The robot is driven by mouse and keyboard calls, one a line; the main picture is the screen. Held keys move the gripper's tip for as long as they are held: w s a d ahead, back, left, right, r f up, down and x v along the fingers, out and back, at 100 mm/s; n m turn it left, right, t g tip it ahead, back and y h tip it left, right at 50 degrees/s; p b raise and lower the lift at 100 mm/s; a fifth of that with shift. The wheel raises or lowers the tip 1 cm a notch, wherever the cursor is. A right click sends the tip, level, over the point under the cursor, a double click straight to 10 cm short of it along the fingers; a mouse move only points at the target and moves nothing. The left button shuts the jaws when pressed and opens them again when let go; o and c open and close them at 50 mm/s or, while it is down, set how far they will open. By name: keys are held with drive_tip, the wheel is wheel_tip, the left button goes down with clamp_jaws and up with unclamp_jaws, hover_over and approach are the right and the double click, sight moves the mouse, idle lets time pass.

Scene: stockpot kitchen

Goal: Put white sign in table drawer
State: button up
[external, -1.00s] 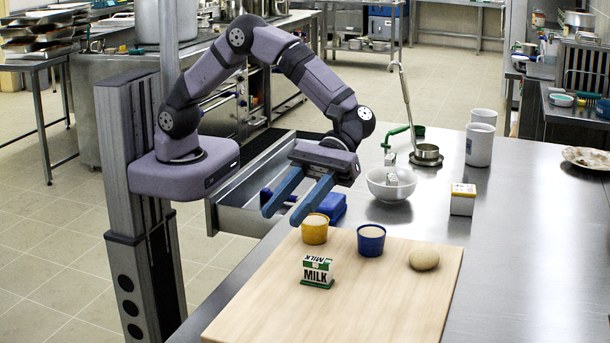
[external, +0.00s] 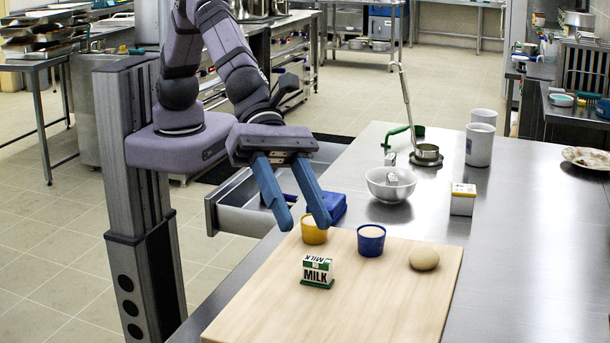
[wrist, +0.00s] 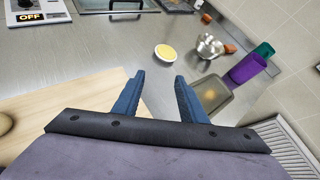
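A small white sign with green trim and the word MILK (external: 317,272) stands on the wooden board in the external view. I do not make it out in the wrist view. The table drawer (external: 245,219) is pulled open at the left side of the steel table. Its inside is partly hidden by my gripper and the table edge. My gripper (external: 303,219) is open and empty, above the left table edge and the board's far left corner. It is up and left of the sign, apart from it. Its spread fingers also show in the wrist view (wrist: 159,79).
The board (external: 270,300) also bears a yellow cup (external: 314,236), a blue cup (external: 371,242) and a dough ball (external: 424,259). A blue block (external: 328,208) lies behind. A white bowl (external: 390,190) and white box (external: 463,204) stand farther back.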

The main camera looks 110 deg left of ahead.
drive_tip(key=a+f+n+y, duration=0.4)
drive_tip(key=a+f, duration=0.2)
drive_tip(key=a, duration=0.1)
drive_tip(key=n+g+y, duration=0.2)
drive_tip(key=g+y, duration=0.2)
drive_tip(key=y, duration=0.1)
hover_over(316, 259)
drive_tip(key=s, duration=0.3)
wheel_tip(316, 259, down, 5)
drive_tip(key=shift+w+p+x, duration=0.15)
drive_tip(key=shift+p+x, duration=0.6)
drive_tip(key=shift+x, duration=1.1)
drive_tip(key=shift+w+p+x, duration=0.1)
drive_tip(key=shift+p+x, duration=0.65)
drive_tip(key=shift+x, duration=1.1)
drive_tip(key=shift+r, duration=0.15)
drive_tip(key=shift+c, duration=0.3)
clamp_jaws()
